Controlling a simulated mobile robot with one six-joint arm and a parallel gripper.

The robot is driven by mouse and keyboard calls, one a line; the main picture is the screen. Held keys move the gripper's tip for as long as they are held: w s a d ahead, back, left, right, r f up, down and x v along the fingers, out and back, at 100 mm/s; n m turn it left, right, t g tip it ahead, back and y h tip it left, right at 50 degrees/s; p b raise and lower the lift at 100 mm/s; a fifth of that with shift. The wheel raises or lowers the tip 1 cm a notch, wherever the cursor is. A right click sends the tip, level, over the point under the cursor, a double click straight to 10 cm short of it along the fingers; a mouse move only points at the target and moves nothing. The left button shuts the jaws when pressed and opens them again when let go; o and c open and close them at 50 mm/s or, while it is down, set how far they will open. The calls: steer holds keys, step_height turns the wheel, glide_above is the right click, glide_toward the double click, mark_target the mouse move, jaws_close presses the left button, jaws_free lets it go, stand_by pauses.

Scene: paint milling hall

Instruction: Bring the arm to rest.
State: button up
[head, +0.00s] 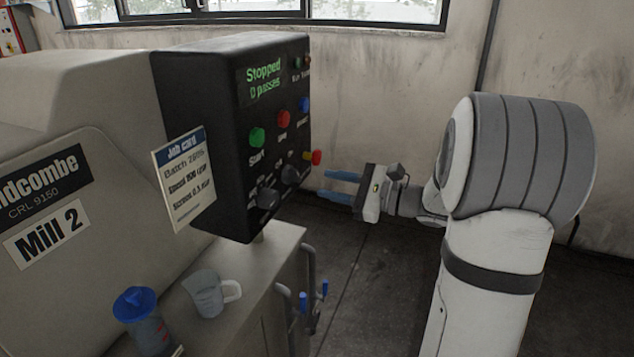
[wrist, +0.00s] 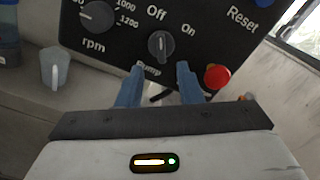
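My arm reaches in from the right in the head view. My gripper (head: 328,184) is level, with its two blue fingers pointing left at the black control panel (head: 229,122). The fingers are apart with nothing between them, and they stop short of the panel. In the wrist view my gripper (wrist: 160,72) shows both blue fingers spread, with the Pump knob (wrist: 160,46) beyond the gap. The knob's mark stands about upright, toward Off. A red button (wrist: 216,76) is just right of the right finger.
The panel display (head: 265,80) reads "Stopped" and 0 passes. A job card (head: 184,178) hangs on the panel's left. A white jug (head: 207,294) and a blue-topped container (head: 140,318) stand on the mill's ledge. Pipes with blue handles (head: 303,300) are below. Floor behind my gripper is clear.

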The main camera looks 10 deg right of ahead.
steer(key=shift+s+d, duration=0.35)
steer(key=shift+d, duration=0.1)
steer(key=s+a+f+n+g+h+p, duration=0.35)
steer(key=s+a+n+g, duration=0.45)
steer(key=s+a, duration=0.35)
steer(key=s+d+n+h+p, duration=0.2)
steer(key=s+d+n+h, duration=0.4)
steer(key=s+n+h, duration=0.5)
steer(key=shift+s+d+p, duration=0.2)
steer(key=shift+s+p, duration=0.15)
steer(key=shift+a, duration=0.1)
